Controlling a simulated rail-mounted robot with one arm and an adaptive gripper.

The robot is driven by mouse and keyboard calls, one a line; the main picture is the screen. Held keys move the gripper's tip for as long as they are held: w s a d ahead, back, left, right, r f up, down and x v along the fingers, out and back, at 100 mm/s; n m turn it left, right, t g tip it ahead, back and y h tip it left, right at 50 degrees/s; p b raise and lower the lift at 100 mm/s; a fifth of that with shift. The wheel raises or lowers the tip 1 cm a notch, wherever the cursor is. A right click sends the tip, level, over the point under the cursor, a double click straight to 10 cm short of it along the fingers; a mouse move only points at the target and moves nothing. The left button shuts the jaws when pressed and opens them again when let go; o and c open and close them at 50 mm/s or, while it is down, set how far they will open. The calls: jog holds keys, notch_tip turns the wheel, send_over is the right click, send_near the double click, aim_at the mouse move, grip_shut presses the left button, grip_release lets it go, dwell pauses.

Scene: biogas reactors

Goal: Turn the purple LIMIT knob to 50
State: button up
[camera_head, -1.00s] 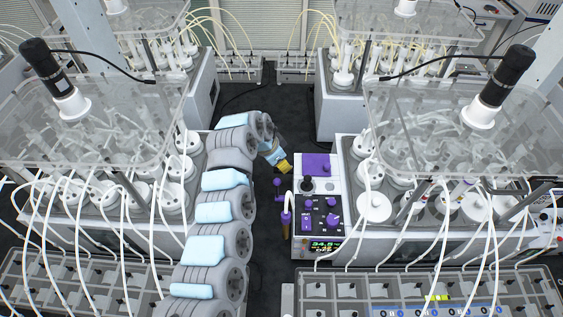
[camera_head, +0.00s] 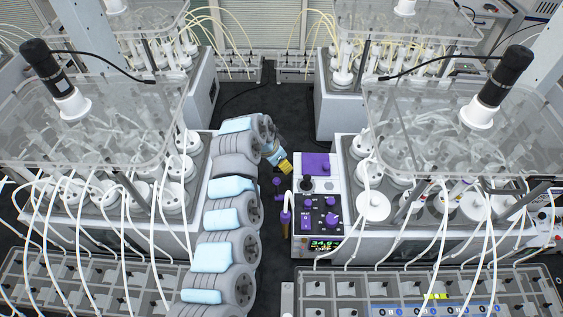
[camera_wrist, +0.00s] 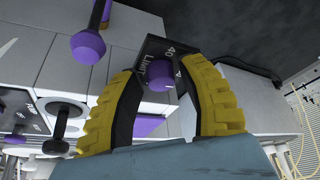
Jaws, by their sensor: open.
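The purple LIMIT knob (camera_wrist: 160,82) is on a black plate (camera_wrist: 155,50) marked LIMIT and 40 in the wrist view. My gripper (camera_wrist: 161,68) has yellow ribbed outer pads and black inner faces. It is open, with the knob showing in the gap between the fingertips. I cannot tell whether either finger touches the knob. The knob's pointer is not clear. In the head view my gripper (camera_head: 285,167) is at the left far edge of the white console (camera_head: 318,183), and I cannot make out the LIMIT knob there.
A purple-ended lever (camera_wrist: 88,47) sticks out left of the fingers in the wrist view. A black stick (camera_wrist: 62,125) rises from the console. In the head view, purple knobs (camera_head: 332,203) and a lit display (camera_head: 324,244) are on the console. Reactors with clear lids stand on both sides.

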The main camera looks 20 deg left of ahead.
jog(key=shift+r, duration=0.1)
jog(key=v, duration=1.2)
jog(key=o, duration=0.3)
jog(key=shift+w, duration=0.1)
jog(key=shift+a+r+m+g+h+b, duration=0.7)
jog(key=shift+a+r+m, duration=0.65)
jog(key=shift+r+m, duration=0.9)
jog(key=p+x, duration=0.1)
jog(key=x, duration=0.7)
jog(key=p+x, duration=0.1)
jog(key=x, duration=0.8)
jog(key=shift+w+a, duration=0.1)
jog(key=shift+w, duration=0.15)
grip_shut()
